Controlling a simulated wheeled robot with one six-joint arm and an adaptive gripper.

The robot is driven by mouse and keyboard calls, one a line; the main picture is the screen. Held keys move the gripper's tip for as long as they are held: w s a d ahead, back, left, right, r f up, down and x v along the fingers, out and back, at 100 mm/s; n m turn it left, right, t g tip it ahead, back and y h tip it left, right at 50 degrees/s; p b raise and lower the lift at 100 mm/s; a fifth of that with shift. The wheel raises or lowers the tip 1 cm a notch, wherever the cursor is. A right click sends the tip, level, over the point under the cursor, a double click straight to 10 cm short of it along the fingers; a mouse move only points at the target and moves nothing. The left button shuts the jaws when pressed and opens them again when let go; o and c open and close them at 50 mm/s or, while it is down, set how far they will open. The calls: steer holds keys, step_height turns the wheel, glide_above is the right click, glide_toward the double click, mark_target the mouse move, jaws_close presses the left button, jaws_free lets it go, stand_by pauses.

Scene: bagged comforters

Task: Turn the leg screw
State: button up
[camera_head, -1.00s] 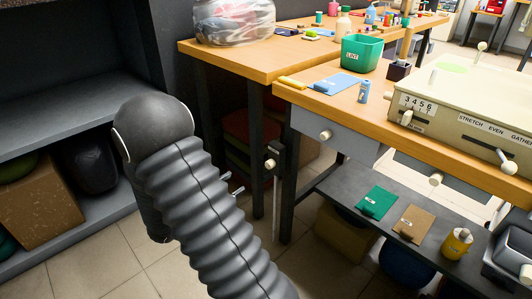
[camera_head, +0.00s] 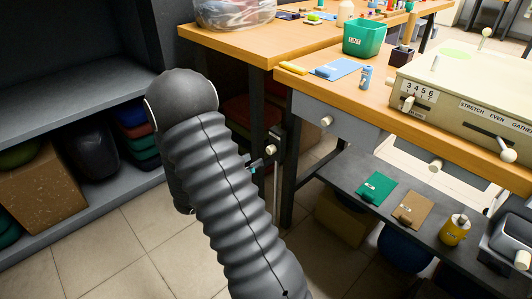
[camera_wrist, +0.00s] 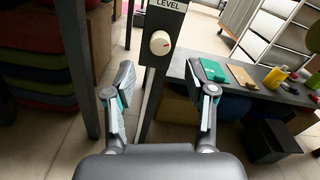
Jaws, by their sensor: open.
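The leg screw is a round cream knob with a small red mark, on a dark upright plate (camera_wrist: 153,15) labelled LEVEL at the table leg. The knob (camera_wrist: 160,43) sits near the top centre of the wrist view, ahead of my gripper (camera_wrist: 160,70). My gripper is open and empty, with one finger on each side of the plate in that view. In the head view the knob (camera_head: 271,149) is just right of my fingertips (camera_head: 257,165), apart from them by a small gap. My arm hides most of the gripper there.
The workbench (camera_head: 290,72) has a drawer (camera_head: 335,125) with its own cream knob close right of the plate. A lower shelf (camera_head: 345,165) holds a green card, a brown card and a yellow pot. Shelving (camera_head: 80,115) stands left. Tiled floor lies open below.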

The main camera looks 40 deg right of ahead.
mark_target(268, 151)
steer(key=d, duration=0.7)
steer(key=shift+w, duration=0.25)
steer(key=shift+c, duration=0.2)
jaws_close()
